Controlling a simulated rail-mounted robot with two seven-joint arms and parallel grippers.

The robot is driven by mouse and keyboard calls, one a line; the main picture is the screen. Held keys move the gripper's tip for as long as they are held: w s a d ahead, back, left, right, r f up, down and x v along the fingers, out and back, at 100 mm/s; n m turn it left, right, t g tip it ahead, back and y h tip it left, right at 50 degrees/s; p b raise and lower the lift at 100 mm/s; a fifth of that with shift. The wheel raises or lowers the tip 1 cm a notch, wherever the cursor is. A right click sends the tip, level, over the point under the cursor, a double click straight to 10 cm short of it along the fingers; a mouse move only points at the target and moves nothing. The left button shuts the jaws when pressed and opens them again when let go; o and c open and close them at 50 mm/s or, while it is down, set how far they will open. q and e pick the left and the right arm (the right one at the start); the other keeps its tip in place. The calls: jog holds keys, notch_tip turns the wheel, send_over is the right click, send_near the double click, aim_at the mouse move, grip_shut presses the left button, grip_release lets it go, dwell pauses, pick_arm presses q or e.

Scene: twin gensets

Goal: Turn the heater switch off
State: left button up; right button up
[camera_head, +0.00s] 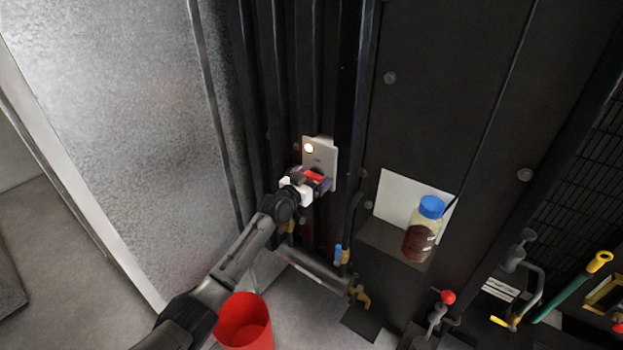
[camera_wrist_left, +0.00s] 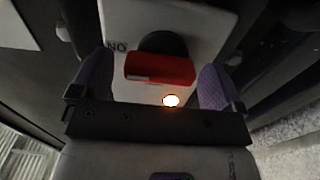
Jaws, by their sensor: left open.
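The heater switch is a pale plate (camera_head: 325,157) on the dark panel, with a lit lamp (camera_head: 309,148) at its upper left. Its red handle (camera_head: 315,176) sits low on the plate. The wrist view shows the red handle (camera_wrist_left: 160,69) on a dark round base, the glowing lamp (camera_wrist_left: 171,101) and lettering on the plate (camera_wrist_left: 190,17). My left gripper (camera_head: 310,181) is at the switch, open, with its purple fingers on either side of the red handle. A gap shows between each finger and the handle in the wrist view. My right gripper is not in view.
A red bucket (camera_head: 244,322) stands on the floor below my left arm. A blue-capped bottle (camera_head: 422,230) of dark liquid is to the right of the switch. Dark vertical channels flank the plate. Pipes and valve handles are lower right.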

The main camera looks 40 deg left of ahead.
pick_arm(q)
jog(key=shift+c, duration=0.3)
jog(key=c, duration=0.9)
